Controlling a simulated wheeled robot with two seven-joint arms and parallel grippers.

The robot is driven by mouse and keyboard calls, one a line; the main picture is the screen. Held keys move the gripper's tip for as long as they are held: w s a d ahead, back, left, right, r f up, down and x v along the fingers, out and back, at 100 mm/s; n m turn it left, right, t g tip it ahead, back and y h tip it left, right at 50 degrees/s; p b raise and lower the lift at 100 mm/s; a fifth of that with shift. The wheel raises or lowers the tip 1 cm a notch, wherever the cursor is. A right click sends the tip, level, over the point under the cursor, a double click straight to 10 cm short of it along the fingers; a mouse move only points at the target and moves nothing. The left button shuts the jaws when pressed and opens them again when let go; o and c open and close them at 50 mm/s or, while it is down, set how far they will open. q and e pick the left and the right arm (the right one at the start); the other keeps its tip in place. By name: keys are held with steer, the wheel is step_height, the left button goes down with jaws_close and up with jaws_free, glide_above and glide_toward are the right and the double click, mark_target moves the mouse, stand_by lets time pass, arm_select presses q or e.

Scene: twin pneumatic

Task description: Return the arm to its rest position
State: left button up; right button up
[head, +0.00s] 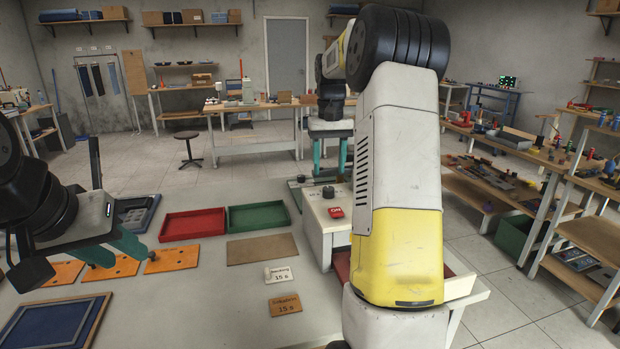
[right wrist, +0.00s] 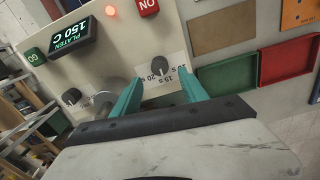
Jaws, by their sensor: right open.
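My right arm rises through the middle of the head view. Its gripper (head: 331,165) hangs beyond it, teal fingers pointing down by the far end of a white control box (head: 318,222). In the right wrist view the gripper (right wrist: 162,95) is open, with nothing held between its fingers. That view shows the box's face (right wrist: 115,50) with a "150 C" display (right wrist: 72,42), a green GO button (right wrist: 35,56) and a dial marked in seconds. My left gripper (head: 114,250) is low over the table at left, its two teal fingers apart and nothing visible between them.
Orange plates (head: 172,260) and a blue framed board (head: 50,325) lie near my left gripper. Shelves (head: 590,236) stand at right, beyond open floor.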

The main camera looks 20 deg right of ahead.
steer(key=shift+r, duration=0.8)
steer(key=shift+s+a+r, duration=0.1)
steer(key=shift+s+r, duration=0.05)
steer(key=s+a+r+t, duration=0.1)
steer(key=s+a+r, duration=0.15)
steer(key=s, duration=0.25)
steer(key=s+a+r+n+t+y, duration=0.1)
steer(key=s+a, duration=0.3)
steer(key=s+a+r+t, duration=0.1)
steer(key=s+a+r, duration=0.15)
steer(key=s, duration=0.25)
steer(key=s+a+f+t, duration=0.1)
steer(key=s+a+f, duration=0.1)
steer(key=s, duration=0.5)
steer(key=s+a+f+n+t+y, duration=0.1)
steer(key=s+a+f+t, duration=0.1)
steer(key=s, duration=0.5)
steer(key=shift+a+f, duration=0.7)
steer(key=shift+a, duration=0.5)
